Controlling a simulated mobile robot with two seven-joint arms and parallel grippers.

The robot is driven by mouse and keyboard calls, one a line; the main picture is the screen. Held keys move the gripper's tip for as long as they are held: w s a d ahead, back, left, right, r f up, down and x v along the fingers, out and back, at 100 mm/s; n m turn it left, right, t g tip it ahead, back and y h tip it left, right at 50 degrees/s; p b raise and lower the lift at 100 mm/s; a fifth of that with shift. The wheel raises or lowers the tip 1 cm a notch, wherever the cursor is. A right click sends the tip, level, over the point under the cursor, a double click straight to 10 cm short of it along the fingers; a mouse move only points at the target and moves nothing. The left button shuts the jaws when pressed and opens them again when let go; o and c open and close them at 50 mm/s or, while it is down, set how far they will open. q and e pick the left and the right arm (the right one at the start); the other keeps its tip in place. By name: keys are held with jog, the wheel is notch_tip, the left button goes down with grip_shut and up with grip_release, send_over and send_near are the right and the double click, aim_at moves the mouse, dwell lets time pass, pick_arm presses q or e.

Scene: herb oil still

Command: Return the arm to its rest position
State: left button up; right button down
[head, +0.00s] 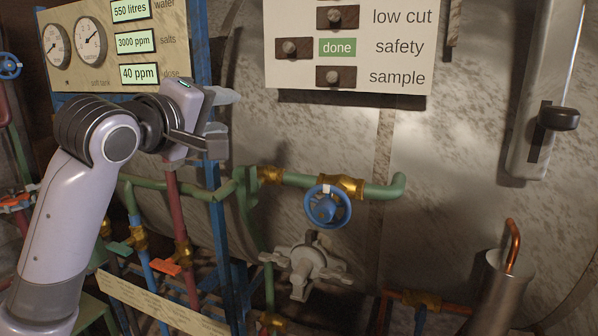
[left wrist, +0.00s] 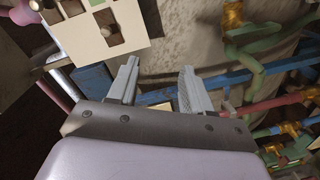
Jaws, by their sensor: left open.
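My left arm (head: 70,215) comes in from the left in the head view, bent at its joint and raised in front of the blue frame. My left gripper (head: 222,118) is open and empty, pointing right, below the gauge panel. In the left wrist view its two fingers (left wrist: 156,90) stand well apart with nothing between them. No contact with the pipes or panels can be made out. My right gripper is in neither view.
A white switch panel (head: 350,75) with a green "done" label hangs at the top. A blue handwheel (head: 328,206) sits on a green pipe (head: 295,180) right of the gripper. A blue post (head: 219,240) stands close by. A black-knobbed lever (head: 558,118) is far right.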

pick_arm(q)
jog(key=s+a+f+m+g+y+p, duration=0.1)
jog(key=s+a+f+m, duration=0.1)
jog(key=f, duration=1.4)
jog(key=s+a+f+m+g+y+p, duration=0.1)
jog(key=s+a+f+m, duration=0.1)
jog(key=f, duration=1.3)
jog(key=s+a+f+m+g+y+p, duration=0.1)
jog(key=s+a+f+m, duration=0.1)
jog(key=s+f, duration=0.8)
jog(key=s+a+f+m+g+y+p, duration=0.1)
jog(key=s+f+m, duration=0.4)
jog(key=s+f, duration=0.6)
jog(key=s+a+g, duration=0.1)
jog(key=s, duration=0.3)
jog(key=shift+s+p, duration=0.15)
jog(key=shift+p, duration=0.25)
jog(key=shift+a, duration=0.1)
